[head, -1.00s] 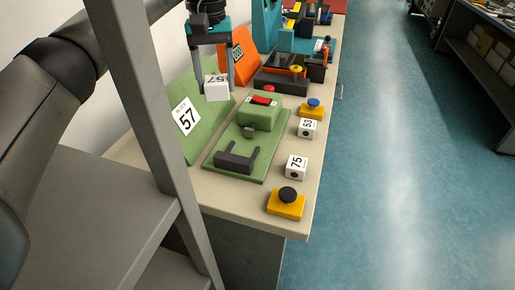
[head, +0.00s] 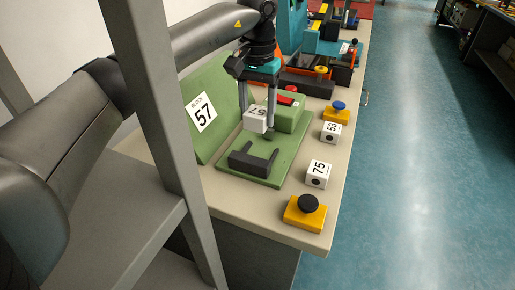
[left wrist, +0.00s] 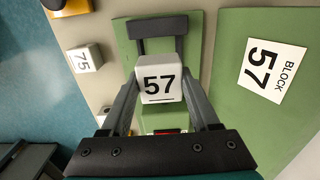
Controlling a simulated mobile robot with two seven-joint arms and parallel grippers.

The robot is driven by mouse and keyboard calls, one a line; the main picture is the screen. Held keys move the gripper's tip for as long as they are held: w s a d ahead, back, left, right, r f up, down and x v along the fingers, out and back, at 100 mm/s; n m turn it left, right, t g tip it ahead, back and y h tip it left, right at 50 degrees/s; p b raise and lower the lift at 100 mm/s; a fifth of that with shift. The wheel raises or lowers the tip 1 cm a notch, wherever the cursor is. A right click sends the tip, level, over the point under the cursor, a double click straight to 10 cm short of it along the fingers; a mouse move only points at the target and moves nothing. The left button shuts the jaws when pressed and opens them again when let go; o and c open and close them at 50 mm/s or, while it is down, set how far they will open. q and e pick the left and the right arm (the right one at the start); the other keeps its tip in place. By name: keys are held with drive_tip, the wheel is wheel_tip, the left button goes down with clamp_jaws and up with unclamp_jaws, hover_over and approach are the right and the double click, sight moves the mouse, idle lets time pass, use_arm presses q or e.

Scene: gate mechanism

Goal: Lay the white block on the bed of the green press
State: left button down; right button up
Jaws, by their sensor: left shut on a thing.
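The white block (head: 256,120), marked 57, is held between the fingers of my left gripper (head: 257,117). It hangs above the green press (head: 289,152), between the press's green housing and a dark U-shaped bracket (head: 250,163) at its front. In the left wrist view the block (left wrist: 159,82) sits between both fingertips, its number facing the camera. Part of the green base (left wrist: 125,50) and the bracket show beyond it. I cannot tell the exact gap under the block. My right gripper is not in view.
A green panel (head: 215,95) labelled BLOCK 57 leans behind the press. White blocks marked 75 (head: 318,174) and 53 (head: 331,132) stand to the right. Yellow-based buttons, one black-topped (head: 305,212) and one blue-topped (head: 336,113), stand near the bench edge.

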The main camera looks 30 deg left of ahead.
sight(257, 128)
use_arm(q)
wheel_tip(257, 128, down, 5)
drive_tip(key=shift+r+b, duration=0.2)
drive_tip(key=shift+b, duration=0.3)
drive_tip(key=shift+f+b, duration=0.6)
drive_tip(key=shift+f, duration=1.75)
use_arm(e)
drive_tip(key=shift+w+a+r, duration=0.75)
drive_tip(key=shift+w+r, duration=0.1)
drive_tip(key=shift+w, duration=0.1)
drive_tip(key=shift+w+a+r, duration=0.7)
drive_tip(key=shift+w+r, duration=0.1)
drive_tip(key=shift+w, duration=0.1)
use_arm(q)
drive_tip(key=shift+f, duration=0.2)
drive_tip(key=shift+c, duration=0.6)
unclamp_jaws()
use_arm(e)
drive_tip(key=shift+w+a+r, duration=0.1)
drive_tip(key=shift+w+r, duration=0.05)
use_arm(q)
drive_tip(key=shift+r, duration=0.1)
